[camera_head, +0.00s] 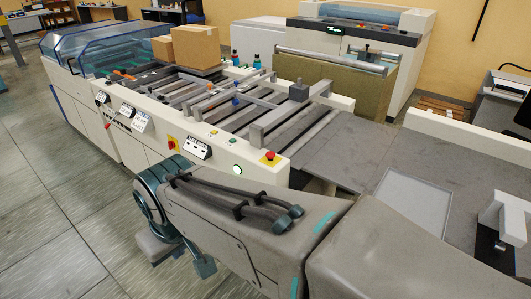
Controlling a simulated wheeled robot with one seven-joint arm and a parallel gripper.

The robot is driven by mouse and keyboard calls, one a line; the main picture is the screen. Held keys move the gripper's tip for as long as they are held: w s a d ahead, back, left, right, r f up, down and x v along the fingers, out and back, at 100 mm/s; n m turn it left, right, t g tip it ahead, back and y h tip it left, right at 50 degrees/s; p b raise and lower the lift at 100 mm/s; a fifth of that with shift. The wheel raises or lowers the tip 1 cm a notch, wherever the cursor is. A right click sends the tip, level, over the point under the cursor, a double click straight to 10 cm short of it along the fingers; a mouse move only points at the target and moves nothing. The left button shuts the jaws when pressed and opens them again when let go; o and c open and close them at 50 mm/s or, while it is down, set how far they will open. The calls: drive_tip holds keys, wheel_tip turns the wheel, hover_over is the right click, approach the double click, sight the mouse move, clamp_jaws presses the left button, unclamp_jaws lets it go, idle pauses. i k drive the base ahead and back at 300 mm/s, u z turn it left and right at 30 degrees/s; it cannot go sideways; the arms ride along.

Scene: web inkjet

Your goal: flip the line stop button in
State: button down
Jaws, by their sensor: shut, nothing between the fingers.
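A red mushroom button (270,155) on a yellow plate sits on top of the near corner of the long cream machine (277,176). It stands upright, and nothing touches it in this view. I cannot read a label on it, or tell whether it is pressed in. My grey arm with teal joints crosses the foreground, in front of the machine's near end. I cannot make out my gripper's fingers.
A small white panel (197,148) and white plates are on the machine's front. Cardboard boxes (195,46) sit on its far part. A grey table (345,150) adjoins it at the right. Open tiled floor (55,200) lies to the left.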

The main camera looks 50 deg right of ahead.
sight(270, 154)
drive_tip(key=z, duration=0.7)
drive_tip(key=i, duration=0.65)
drive_tip(key=z, duration=0.95)
drive_tip(key=i, duration=0.65)
drive_tip(key=z, duration=0.15)
